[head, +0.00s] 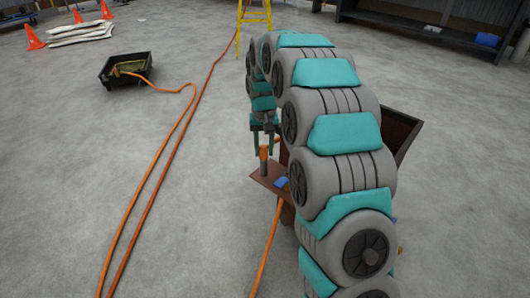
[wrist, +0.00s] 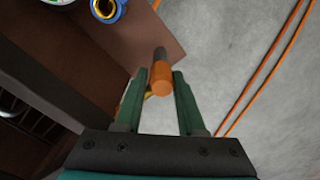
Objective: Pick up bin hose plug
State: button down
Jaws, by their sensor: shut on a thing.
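The hose plug (wrist: 161,80) is an orange cylinder with a dark grey end, between my gripper's (wrist: 158,84) two green fingers in the wrist view. My gripper is shut on it. In the head view the plug (head: 264,155) stands upright between the teal fingertips of my gripper (head: 263,146), just over a brown ledge (head: 262,178). I cannot tell whether its lower end touches the ledge. A black bin (head: 110,82) with an orange hose running out of it stands on the floor at the upper left.
A brown wooden box (head: 402,130) stands behind my arm. A blue ring fitting with a brass centre (wrist: 107,10) lies at the ledge's far edge. Orange hoses (head: 175,165) run along the floor. Cones (head: 32,38) and a yellow ladder (head: 255,15) are farther back.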

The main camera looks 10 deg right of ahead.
jog(key=shift+a+r, duration=0.1)
jog(key=shift+w+r, duration=0.1)
jog(key=shift+r, duration=0.45)
jog(key=shift+s+r, duration=0.25)
jog(key=shift+r, duration=0.35)
jog(key=shift+s+r, duration=0.2)
jog(key=shift+r, duration=0.35)
jog(key=s+d+r, duration=0.1)
jog(key=s+d, duration=0.1)
jog(key=s, duration=0.5)
jog(key=s+d+r, duration=0.1)
jog(key=s+d, duration=0.1)
jog(key=s, duration=0.5)
jog(key=shift+s, duration=0.35)
